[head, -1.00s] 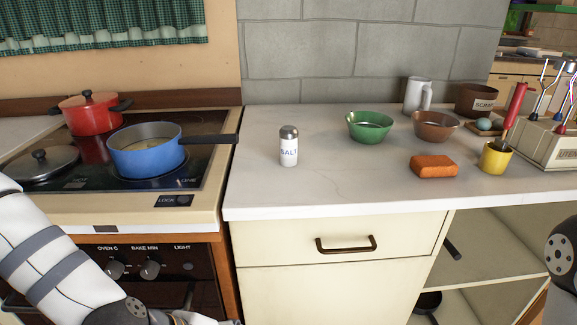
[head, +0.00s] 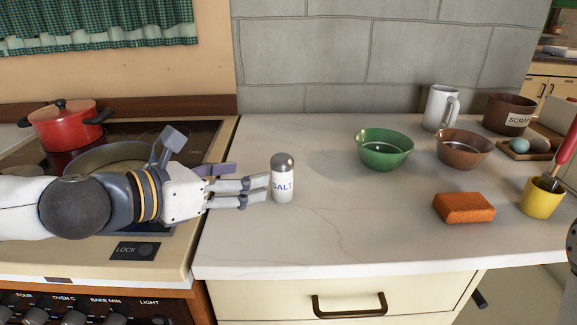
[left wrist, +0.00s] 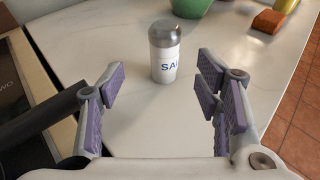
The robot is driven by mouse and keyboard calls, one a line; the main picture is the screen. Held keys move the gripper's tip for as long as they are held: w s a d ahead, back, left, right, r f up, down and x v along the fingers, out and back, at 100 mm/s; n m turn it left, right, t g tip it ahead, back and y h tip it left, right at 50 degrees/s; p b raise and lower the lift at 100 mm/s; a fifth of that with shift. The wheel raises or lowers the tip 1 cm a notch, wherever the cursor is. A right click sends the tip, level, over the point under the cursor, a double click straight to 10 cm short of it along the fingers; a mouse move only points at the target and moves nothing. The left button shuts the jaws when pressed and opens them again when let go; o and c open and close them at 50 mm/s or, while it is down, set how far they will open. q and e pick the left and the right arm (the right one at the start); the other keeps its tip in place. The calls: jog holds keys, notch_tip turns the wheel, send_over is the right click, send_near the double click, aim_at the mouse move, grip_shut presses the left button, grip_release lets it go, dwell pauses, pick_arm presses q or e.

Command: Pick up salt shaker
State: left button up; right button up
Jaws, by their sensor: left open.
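The salt shaker (head: 282,180), white with a grey metal cap and the word SALT, stands upright on the pale counter (head: 330,225) near its left end. My left gripper (head: 258,192) is open just left of the shaker, low over the counter, with its fingers pointing at it. In the left wrist view the shaker (left wrist: 164,55) stands ahead of the two spread, purple-padded fingers (left wrist: 160,95), with nothing between them. My right gripper is not in view.
A green bowl (head: 385,150), a brown bowl (head: 464,150) and an orange sponge (head: 463,208) sit to the right. A red pot (head: 66,127) and a pan behind my left arm are on the stove. The counter front is clear.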

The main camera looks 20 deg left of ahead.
aim_at(274, 175)
pick_arm(q)
jog(key=shift+w+d+f+b, duration=0.6)
jog(key=shift+w+d+f, duration=0.4)
jog(key=shift+w+d, duration=0.1)
jog(key=b+x, duration=0.1)
jog(key=x, duration=0.5)
jog(key=shift+w+r, duration=0.1)
jog(key=shift+w, duration=0.15)
jog(key=shift+w+d, duration=0.15)
jog(key=shift+w, duration=0.05)
jog(key=shift+r, duration=0.15)
jog(key=shift+c, duration=0.3)
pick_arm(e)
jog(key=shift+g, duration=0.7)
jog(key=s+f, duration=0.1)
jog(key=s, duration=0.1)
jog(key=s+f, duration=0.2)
pick_arm(q)
grip_shut()
